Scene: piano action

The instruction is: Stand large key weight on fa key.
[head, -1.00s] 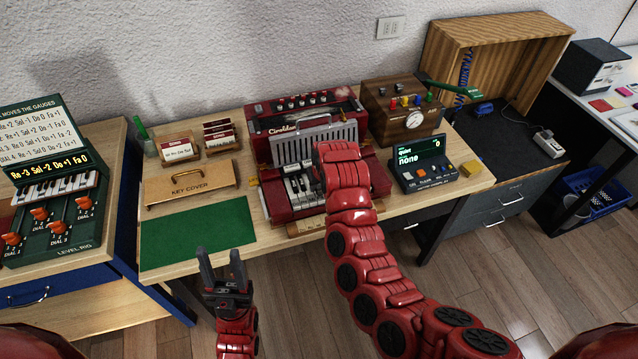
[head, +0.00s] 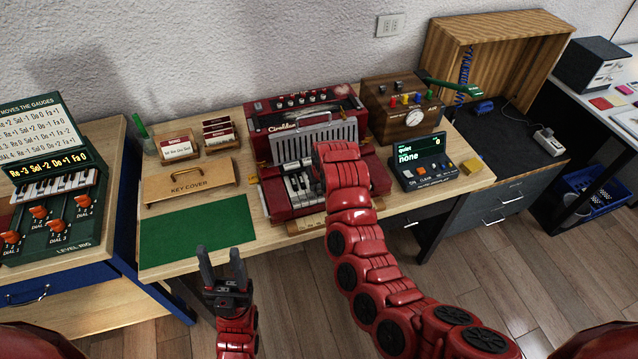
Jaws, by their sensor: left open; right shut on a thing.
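The red piano action (head: 287,206) stands on the wooden desk, with its white and black keys (head: 299,186) showing at the left of my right arm. My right arm (head: 348,196) reaches over the right part of the keys. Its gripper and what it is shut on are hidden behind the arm. The large key weight cannot be made out, and I cannot tell which key is the fa key. My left gripper (head: 222,268) is open and empty, its fingers pointing up in front of the desk's front edge, below the green mat (head: 196,232).
A wooden key cover (head: 190,187) lies left of the piano action, with card holders (head: 178,148) behind it. A dark display device (head: 420,165) and a wooden gauge box (head: 403,112) stand at the right. The level rig (head: 55,215) is far left. The green mat is bare.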

